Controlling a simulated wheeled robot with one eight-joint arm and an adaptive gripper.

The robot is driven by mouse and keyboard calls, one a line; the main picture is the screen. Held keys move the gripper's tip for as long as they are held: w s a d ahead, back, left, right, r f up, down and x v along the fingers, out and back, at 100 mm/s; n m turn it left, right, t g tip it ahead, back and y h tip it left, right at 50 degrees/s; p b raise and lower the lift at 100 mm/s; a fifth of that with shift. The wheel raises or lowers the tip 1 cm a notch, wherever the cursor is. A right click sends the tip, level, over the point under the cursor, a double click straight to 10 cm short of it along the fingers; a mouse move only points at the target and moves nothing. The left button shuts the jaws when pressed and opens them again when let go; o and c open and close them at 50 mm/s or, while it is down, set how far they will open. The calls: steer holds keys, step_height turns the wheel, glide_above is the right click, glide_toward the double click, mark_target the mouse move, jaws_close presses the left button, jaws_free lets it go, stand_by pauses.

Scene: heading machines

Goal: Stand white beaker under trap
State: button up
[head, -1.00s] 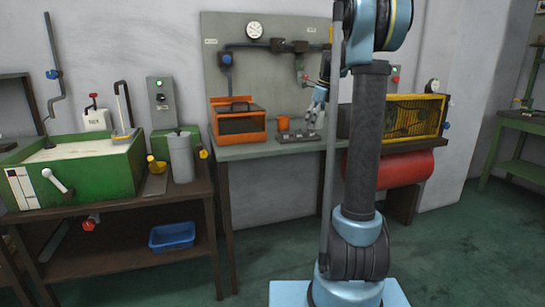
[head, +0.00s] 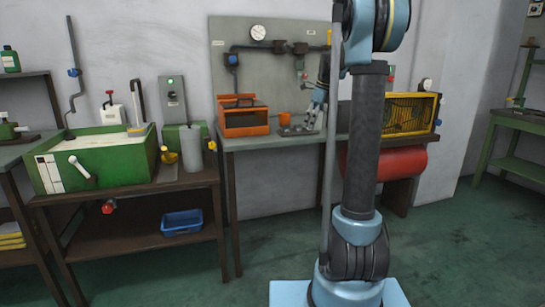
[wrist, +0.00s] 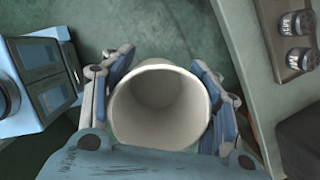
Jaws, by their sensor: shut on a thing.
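In the wrist view the white beaker (wrist: 158,108) sits between the two fingers of my gripper (wrist: 162,64), which is shut on its sides. Its open mouth faces the camera and it looks empty. In the head view my gripper (head: 318,106) hangs in front of the grey-topped bench; the beaker cannot be made out there. A grey panel (head: 222,60) behind the bench carries dark pipes. A short drop with a red part (head: 303,75) hangs from the pipe and may be the trap; no label is readable.
On the bench stand an orange open-fronted box (head: 245,128), an orange cup (head: 285,117) and a flat plate with knobs (head: 297,131). The plate shows in the wrist view (wrist: 294,42). A yellow-framed cage (head: 410,114) stands at right, a green tank (head: 110,160) at left. Floor in front is open.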

steer(key=shift+w+d+f, duration=0.35)
steer(key=shift+d+f, duration=0.1)
steer(key=shift+s+d+n, duration=0.1)
steer(key=shift+d+n, duration=0.05)
steer(key=shift+n, duration=0.25)
steer(key=shift+w+d+f+n+g, duration=0.15)
steer(key=shift+w+f+n, duration=0.1)
steer(key=shift+f+n, duration=0.3)
steer(key=shift+w+d+f+n+g, duration=0.15)
steer(key=shift+w+f+n, duration=0.1)
steer(key=shift+f+n, duration=0.25)
steer(key=w+f+n+g+h, duration=0.2)
steer(key=w+f+n+g, duration=0.2)
steer(key=f+n, duration=1.2)
steer(key=s+f+n, duration=0.2)
steer(key=s+f, duration=0.2)
steer(key=f, duration=0.6)
steer(key=s+f+n+h, duration=0.1)
steer(key=s+f, duration=0.4)
steer(key=f, duration=0.5)
steer(key=shift+d+f+n, duration=0.2)
steer(key=shift+f+n, duration=0.15)
